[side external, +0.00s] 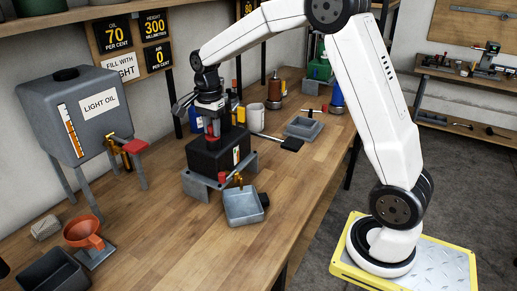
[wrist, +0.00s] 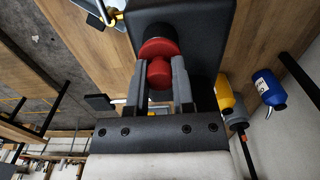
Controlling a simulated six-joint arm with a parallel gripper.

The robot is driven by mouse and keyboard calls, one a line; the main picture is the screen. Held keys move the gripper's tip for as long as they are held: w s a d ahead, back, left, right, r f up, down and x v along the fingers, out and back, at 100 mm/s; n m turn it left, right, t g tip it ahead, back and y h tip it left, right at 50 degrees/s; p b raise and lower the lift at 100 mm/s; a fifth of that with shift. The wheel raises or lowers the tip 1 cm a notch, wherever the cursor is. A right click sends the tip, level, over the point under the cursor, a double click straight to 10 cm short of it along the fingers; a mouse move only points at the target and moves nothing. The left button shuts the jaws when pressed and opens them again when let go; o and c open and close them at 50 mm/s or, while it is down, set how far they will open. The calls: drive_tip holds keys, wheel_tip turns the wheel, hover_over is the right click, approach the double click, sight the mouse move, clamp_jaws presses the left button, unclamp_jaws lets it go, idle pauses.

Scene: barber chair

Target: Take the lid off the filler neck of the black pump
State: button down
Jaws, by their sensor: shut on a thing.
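The black pump (side external: 218,154) stands on a grey stand on the bench, with a lever reaching out to the right. It also fills the top middle of the wrist view (wrist: 205,35). Its black filler neck (wrist: 158,33) carries a red lid (wrist: 158,49) with a smaller red knob. My gripper (wrist: 158,78) is shut on the lid's knob, one finger on each side. In the side view my gripper (side external: 210,122) points down over the pump, and the lid is mostly hidden. The lid looks against the neck; I cannot tell whether there is a gap.
A grey tray (side external: 243,207) sits before the pump. The light-oil tank (side external: 82,112) stands left, with an orange funnel (side external: 86,232) in front. A white mug (side external: 256,117), bottles and another grey tray (side external: 303,129) are behind and right. The bench's front right is clear.

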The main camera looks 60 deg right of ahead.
drive_tip(key=shift+r, duration=0.7)
drive_tip(key=s+a+r, duration=0.2)
drive_tip(key=s+r, duration=0.9)
drive_tip(key=s, duration=0.3)
drive_tip(key=shift+r, duration=0.2)
drive_tip(key=shift+w+f, duration=0.1)
